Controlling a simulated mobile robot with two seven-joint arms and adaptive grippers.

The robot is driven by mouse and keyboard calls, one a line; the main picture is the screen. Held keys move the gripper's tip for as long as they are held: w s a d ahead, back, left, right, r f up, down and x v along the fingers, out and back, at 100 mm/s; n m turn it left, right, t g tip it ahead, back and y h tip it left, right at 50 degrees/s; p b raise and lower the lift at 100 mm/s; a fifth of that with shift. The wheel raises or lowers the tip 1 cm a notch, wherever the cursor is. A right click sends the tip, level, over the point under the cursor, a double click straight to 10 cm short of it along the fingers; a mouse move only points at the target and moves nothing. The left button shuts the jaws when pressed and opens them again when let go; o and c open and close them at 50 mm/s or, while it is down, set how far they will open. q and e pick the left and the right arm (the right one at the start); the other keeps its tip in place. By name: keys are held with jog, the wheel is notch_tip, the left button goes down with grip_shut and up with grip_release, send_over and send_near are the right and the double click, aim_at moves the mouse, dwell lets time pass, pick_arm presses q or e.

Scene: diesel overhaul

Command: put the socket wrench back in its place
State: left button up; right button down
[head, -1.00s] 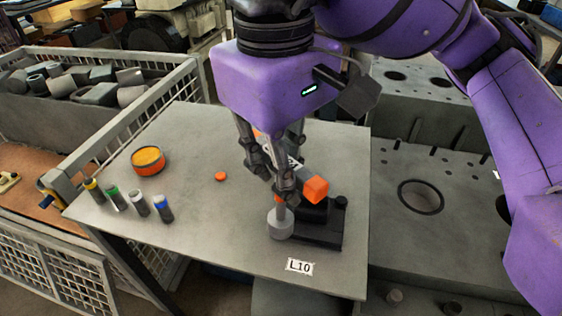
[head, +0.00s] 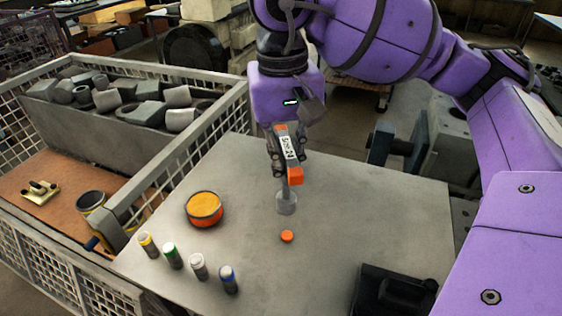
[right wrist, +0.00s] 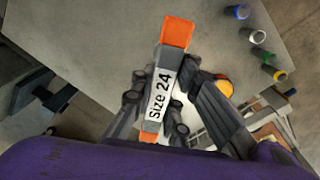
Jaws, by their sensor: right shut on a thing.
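The socket wrench (head: 295,176) has an orange and grey handle with a white label, which reads "Size 24" in the right wrist view (right wrist: 160,95). A grey round socket (head: 286,204) points down below it. My right gripper (head: 288,165) is shut on the wrench handle, with fingers on both sides of the label. It appears to hold the wrench above the far part of the grey table (head: 340,215). A black stand (head: 392,292) is at the table's near right, cut off by the lower frame edge. My left gripper is not in view.
An orange disc (head: 287,236) lies on the table. An orange-yellow round tin (head: 204,208) and several capped cylinders (head: 198,266) stand at the left. A mesh crate (head: 215,115) with metal parts borders the table's left side. The table's middle right is clear.

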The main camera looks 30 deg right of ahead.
aim_at(290, 199)
jog(key=shift+w+f, duration=0.1)
jog(key=shift+s+f, duration=0.4)
jog(key=shift+s, duration=0.1)
notch_tip(290, 199, down, 6)
jog(key=b, duration=0.3)
jog(key=shift+f, duration=0.3)
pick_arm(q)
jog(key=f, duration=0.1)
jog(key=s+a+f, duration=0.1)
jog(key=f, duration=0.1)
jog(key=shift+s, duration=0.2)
pick_arm(e)
jog(key=shift+w, duration=0.1)
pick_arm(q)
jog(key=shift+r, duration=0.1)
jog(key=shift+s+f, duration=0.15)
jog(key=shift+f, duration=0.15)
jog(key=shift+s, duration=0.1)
